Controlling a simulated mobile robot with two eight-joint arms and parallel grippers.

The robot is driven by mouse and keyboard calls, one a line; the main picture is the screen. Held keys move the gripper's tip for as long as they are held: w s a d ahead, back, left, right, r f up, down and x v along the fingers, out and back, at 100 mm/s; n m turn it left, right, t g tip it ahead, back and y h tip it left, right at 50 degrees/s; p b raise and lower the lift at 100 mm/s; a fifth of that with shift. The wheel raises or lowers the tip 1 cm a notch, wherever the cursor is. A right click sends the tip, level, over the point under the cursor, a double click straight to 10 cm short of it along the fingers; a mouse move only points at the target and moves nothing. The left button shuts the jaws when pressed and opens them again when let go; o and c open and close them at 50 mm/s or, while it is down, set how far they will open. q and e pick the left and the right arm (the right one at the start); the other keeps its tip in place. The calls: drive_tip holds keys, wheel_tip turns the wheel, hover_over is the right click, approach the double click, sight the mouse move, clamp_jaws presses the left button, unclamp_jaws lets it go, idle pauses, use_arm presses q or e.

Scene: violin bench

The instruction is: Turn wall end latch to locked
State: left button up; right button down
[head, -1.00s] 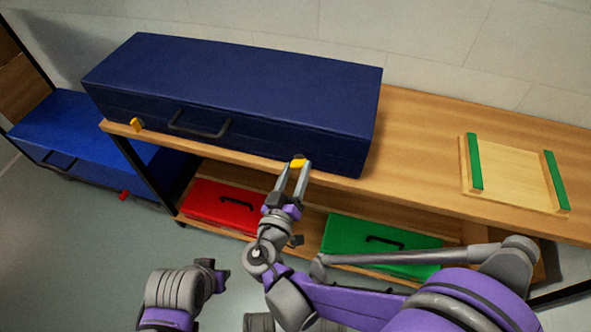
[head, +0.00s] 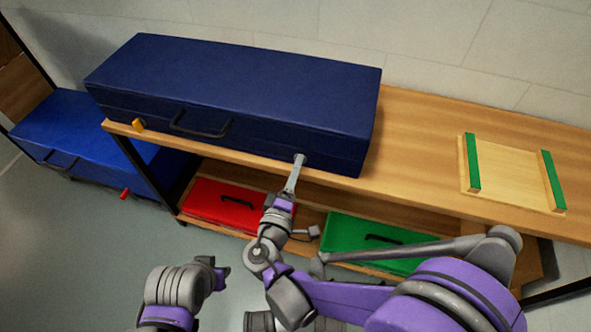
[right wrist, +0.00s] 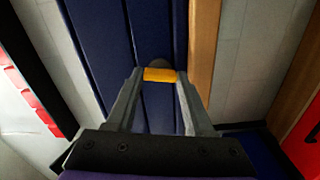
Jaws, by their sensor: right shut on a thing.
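A long dark blue case (head: 240,85) lies shut on the wooden bench, with a black handle (head: 200,125) on its front. A yellow-orange latch (head: 138,124) sits on the front near its left end. My right gripper (head: 298,160) is at the front near the right end, turned edge-on. In the right wrist view, its fingers are shut on a second yellow latch (right wrist: 159,74), against the case front (right wrist: 155,35). The gripper hides that latch in the head view. My left gripper (head: 219,274) is low in the picture, away from the case; its jaws are unclear.
A wooden board with green strips (head: 507,175) lies on the bench (head: 415,150) at the right. A red case (head: 228,203) and a green case (head: 370,245) are on the shelf below. Another blue case (head: 85,135) with a red latch stands at the left.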

drive_tip(key=shift+n, duration=1)
drive_tip(key=shift+c, duration=1.4)
unclamp_jaws()
